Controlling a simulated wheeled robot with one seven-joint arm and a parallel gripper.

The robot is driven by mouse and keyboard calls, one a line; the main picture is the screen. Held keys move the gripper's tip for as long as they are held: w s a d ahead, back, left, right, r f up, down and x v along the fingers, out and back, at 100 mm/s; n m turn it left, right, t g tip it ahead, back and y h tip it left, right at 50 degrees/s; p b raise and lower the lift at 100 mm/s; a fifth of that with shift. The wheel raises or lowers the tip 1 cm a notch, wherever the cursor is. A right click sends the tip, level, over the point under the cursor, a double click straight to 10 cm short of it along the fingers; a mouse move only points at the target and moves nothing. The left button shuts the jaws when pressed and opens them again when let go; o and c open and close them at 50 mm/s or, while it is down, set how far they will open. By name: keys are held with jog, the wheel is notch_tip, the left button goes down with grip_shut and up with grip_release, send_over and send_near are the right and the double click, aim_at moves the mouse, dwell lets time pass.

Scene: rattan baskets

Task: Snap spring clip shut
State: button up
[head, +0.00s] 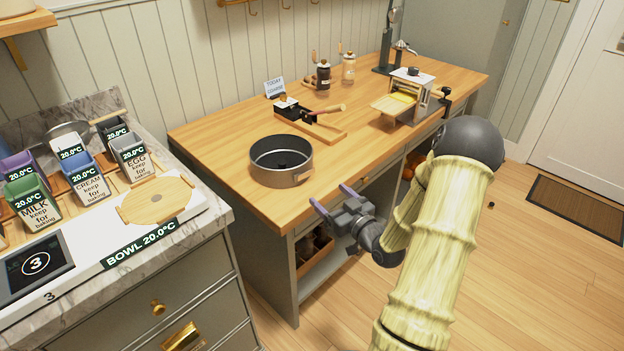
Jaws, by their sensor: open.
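A dark round springform pan (266,170) stands upright near the front left edge of the wooden worktop (225,131). Its spring clip (303,176) is a small light brown piece low on the pan's right front side. It is too small to tell whether the clip is open or shut. My gripper (332,197) is open and empty, with its two purple-grey fingertips apart. It is just to the right of and nearer than the pan, by the worktop's front edge. It looks apart from the clip.
Behind the pan lies a wooden board (311,123) with a dark tool. Grinders (323,75) stand at the back, and a roller machine (405,95) stands to the right. A marble counter (205,222) with labelled tubs is at left. The worktop right of the pan is clear.

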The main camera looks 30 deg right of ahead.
aim_at(307, 175)
jog(key=w, duration=0.3)
jog(key=w+a, duration=0.1)
jog(key=w, duration=0.5)
jog(key=shift+w+a, duration=0.15)
jog(key=shift+a, duration=0.1)
jog(key=shift+c, duration=0.5)
jog(key=c, duration=0.9)
jog(key=shift+w+d+n+y, duration=0.1)
jog(key=shift+n+y, duration=0.4)
jog(key=shift+y, duration=0.3)
jog(key=o, duration=1)
